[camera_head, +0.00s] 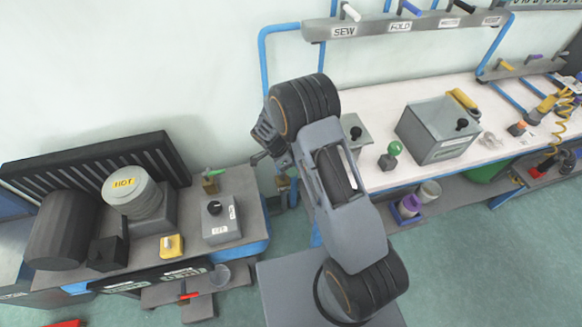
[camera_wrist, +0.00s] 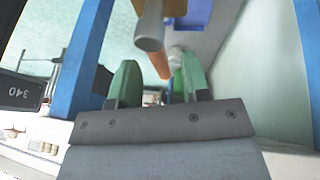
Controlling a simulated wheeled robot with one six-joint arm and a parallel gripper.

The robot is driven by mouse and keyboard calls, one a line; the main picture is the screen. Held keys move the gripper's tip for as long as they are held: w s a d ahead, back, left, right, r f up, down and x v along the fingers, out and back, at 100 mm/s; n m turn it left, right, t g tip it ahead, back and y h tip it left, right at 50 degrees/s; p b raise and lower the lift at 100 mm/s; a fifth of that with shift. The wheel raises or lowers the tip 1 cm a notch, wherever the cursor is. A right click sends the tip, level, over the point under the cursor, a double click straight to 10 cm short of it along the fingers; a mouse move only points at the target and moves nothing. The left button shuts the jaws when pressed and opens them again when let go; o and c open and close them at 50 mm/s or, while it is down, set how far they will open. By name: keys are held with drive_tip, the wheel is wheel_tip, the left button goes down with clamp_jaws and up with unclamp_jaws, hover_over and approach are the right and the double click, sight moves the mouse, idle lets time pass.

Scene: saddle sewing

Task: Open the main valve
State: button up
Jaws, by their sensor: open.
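A small valve with a green lever and a brass-coloured body (camera_head: 211,183) stands at the right back of the left bench; I cannot tell whether it is the main valve. Another brass-coloured fitting (camera_head: 283,183) sits low by the blue pipe, partly hidden by my arm. My gripper (camera_head: 258,158) is at the left end of my arm, between the left bench and the pipe, apart from the green lever. In the wrist view my gripper (camera_wrist: 158,75) shows two green fingers spread apart. A grey rounded end (camera_wrist: 150,38) and an orange-brown piece show beyond them; contact is unclear.
Blue pipes (camera_head: 264,70) rise behind my arm to a grey rail (camera_head: 410,22) with several coloured levers. A white table (camera_head: 370,105) holds a grey box (camera_head: 438,128). On the left bench stand a grey box with a black knob (camera_head: 220,220) and a stack labelled HOT (camera_head: 133,190).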

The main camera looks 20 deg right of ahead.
drive_tip(key=shift+d+f, duration=0.15)
drive_tip(key=shift+f, duration=0.15)
clamp_jaws()
idle(0.3)
